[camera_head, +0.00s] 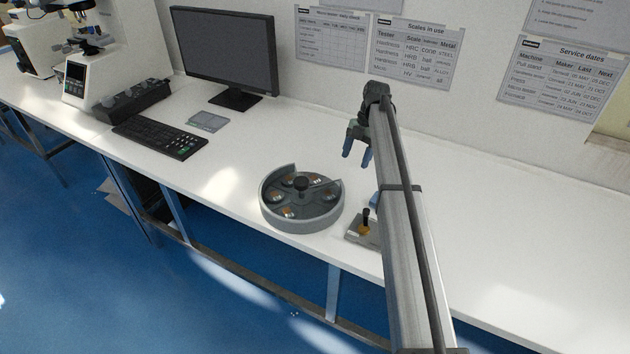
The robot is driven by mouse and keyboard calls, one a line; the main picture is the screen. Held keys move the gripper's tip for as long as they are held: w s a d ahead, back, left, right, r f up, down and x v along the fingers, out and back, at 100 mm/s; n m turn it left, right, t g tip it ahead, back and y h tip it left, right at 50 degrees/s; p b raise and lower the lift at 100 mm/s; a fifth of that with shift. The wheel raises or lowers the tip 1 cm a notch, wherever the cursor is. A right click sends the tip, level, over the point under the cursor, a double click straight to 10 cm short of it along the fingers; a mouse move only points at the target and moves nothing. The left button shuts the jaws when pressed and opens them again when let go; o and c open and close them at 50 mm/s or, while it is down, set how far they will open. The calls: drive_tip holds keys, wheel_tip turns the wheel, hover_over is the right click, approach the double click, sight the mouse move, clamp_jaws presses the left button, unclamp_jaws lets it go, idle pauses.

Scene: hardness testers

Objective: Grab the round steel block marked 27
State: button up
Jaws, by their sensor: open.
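A round grey tray (302,225) with a raised rim and a dark central knob stands on the white bench. Several small round pieces with orange-brown marks lie in its compartments, one of them at the front left (287,212). Their markings are too small to read, so I cannot tell which one is the block marked 27. My gripper (355,153) is open and empty. Its bluish fingers point down above the bench, behind and to the right of the tray, apart from it.
A small grey fixture (362,231) with a yellow and black part stands right of the tray, partly hidden by my arm. A keyboard (160,136), monitor (225,52) and white tester (110,50) stand to the left. The bench at right (520,230) is clear. The front edge is near the tray.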

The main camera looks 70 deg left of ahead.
sight(315, 178)
drive_tip(key=s+a+n, duration=0.1)
drive_tip(key=s, duration=0.2)
drive_tip(key=s+a+n+h, duration=0.1)
drive_tip(key=s, duration=0.3)
drive_tip(key=s+a+r+n, duration=0.1)
drive_tip(key=s, duration=0.3)
drive_tip(key=shift+a+r+h, duration=0.1)
drive_tip(key=shift+a+h, duration=0.1)
drive_tip(key=shift+h, duration=0.1)
drive_tip(key=shift+x, duration=3.7)
drive_tip(key=shift+a+r, duration=0.1)
drive_tip(key=c, duration=1)
